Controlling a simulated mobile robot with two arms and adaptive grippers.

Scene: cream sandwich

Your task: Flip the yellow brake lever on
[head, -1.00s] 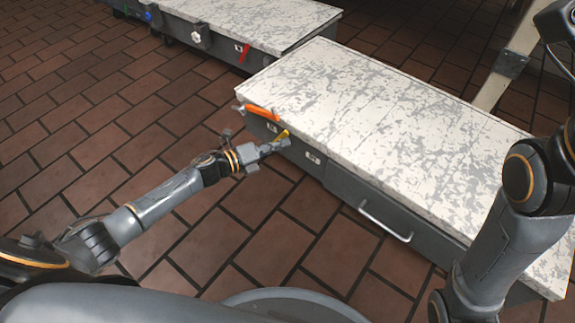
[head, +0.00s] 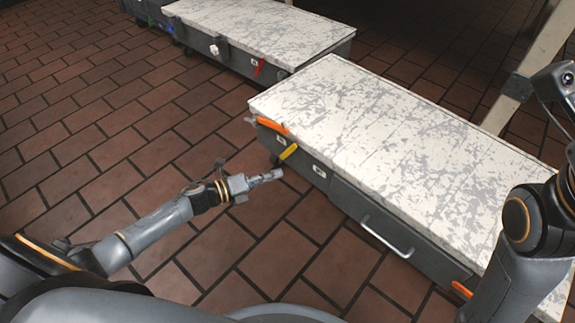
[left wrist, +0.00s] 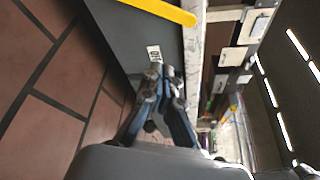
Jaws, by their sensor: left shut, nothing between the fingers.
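The yellow brake lever (head: 288,152) is on the dark side of the near cart, just below its marbled top, slanting up to the right. It also crosses the top of the left wrist view (left wrist: 155,9). My left gripper (head: 277,175) is shut and empty. It is a little below and left of the lever in the head view, apart from it. In the left wrist view its closed fingers (left wrist: 163,76) are near a white label, below the lever. My right gripper is not in view.
An orange lever (head: 272,125) sits at the near cart's corner, beside the yellow one. The near cart (head: 400,140) has a metal handle (head: 385,238) on its side. A second cart (head: 262,30) with a red lever stands behind. Brick floor is clear at left.

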